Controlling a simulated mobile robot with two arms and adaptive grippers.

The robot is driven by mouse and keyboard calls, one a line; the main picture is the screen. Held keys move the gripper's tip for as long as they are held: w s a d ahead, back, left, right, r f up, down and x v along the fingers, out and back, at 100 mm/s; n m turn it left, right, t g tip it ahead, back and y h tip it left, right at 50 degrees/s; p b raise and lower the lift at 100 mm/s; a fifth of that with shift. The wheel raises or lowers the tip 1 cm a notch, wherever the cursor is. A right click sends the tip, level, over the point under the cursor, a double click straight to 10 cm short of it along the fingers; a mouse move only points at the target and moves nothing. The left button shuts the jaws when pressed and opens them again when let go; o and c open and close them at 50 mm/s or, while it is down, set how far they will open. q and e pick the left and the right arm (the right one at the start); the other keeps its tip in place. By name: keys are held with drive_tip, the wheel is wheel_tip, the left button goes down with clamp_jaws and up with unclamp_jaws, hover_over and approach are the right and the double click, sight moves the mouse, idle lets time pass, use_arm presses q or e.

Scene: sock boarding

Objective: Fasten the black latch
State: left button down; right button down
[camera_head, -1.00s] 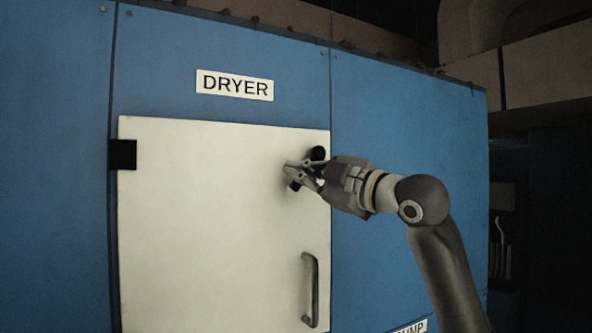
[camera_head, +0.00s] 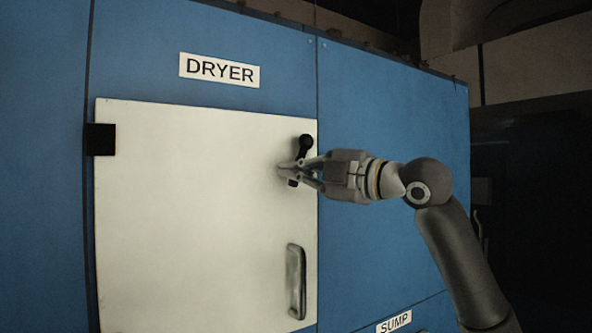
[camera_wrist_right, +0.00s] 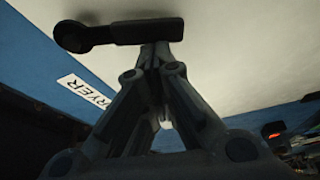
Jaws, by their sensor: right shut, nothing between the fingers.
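The black latch (camera_head: 305,144) is on the white dryer door (camera_head: 190,220), near its upper right edge. Its round end is at the top, and its arm runs down and slightly left, partly hidden behind my fingers. My right gripper (camera_head: 288,168) comes in from the right, shut and empty, with its fingertips across the lower part of the latch. In the right wrist view, the latch (camera_wrist_right: 120,33) lies across the top, and my shut fingertips (camera_wrist_right: 160,48) are right at its edge; whether they touch cannot be told. My left gripper is not in view.
A grey door handle (camera_head: 296,282) stands out below the latch. A black block (camera_head: 101,139) sits at the door's left edge. Blue panels (camera_head: 390,130) surround the door, which looks flush with them. DRYER and SUMP labels mark the panels.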

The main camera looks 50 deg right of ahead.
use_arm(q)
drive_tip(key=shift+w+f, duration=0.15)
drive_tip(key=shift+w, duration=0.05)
use_arm(e)
drive_tip(key=shift+w+d+f, duration=0.1)
drive_tip(key=shift+d+f, duration=0.25)
drive_tip(key=shift+d, duration=0.1)
use_arm(q)
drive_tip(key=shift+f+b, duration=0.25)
drive_tip(key=shift+b, duration=0.2)
use_arm(e)
drive_tip(key=shift+d+f, duration=0.3)
drive_tip(key=shift+d, duration=0.1)
idle(2.2)
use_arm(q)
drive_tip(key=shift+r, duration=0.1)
